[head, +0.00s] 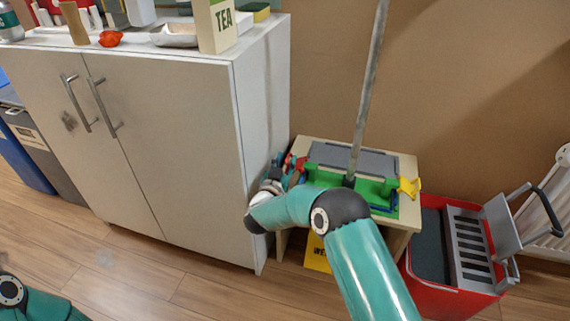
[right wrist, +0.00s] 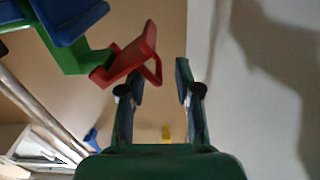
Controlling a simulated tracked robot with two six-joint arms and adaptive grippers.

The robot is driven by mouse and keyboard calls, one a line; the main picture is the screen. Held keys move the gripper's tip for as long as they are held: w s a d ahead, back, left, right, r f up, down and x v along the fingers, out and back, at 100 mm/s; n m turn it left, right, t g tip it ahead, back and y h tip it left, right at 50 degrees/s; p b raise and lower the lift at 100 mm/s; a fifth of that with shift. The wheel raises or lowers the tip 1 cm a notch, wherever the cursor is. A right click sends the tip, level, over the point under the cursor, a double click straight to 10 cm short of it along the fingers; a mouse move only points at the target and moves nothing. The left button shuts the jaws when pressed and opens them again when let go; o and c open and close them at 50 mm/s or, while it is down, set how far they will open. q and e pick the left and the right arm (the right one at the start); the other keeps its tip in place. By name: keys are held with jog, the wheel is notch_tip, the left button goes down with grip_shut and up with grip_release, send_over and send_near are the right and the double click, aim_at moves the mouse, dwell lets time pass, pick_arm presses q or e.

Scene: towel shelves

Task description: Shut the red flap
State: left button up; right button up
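The red flap (right wrist: 132,52) shows in the right wrist view, attached to the end of a green bar and sticking out at an angle. In the head view a small red part (head: 290,160) shows at the left end of the green rack (head: 370,187) on a small wooden table. My right gripper (right wrist: 162,82) is open and empty; its left finger is close to the red flap, and I cannot tell whether they touch. My left gripper is out of view.
A white cabinet (head: 180,140) stands close on the left of the small table (head: 408,165). A grey pole (head: 369,80) rises in front of the rack. A yellow part (head: 409,187) is at the rack's right end. A red mop bucket (head: 440,290) stands at right.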

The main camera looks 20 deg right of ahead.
jog(key=shift+w+d, duration=0.2)
jog(key=shift+w, duration=0.05)
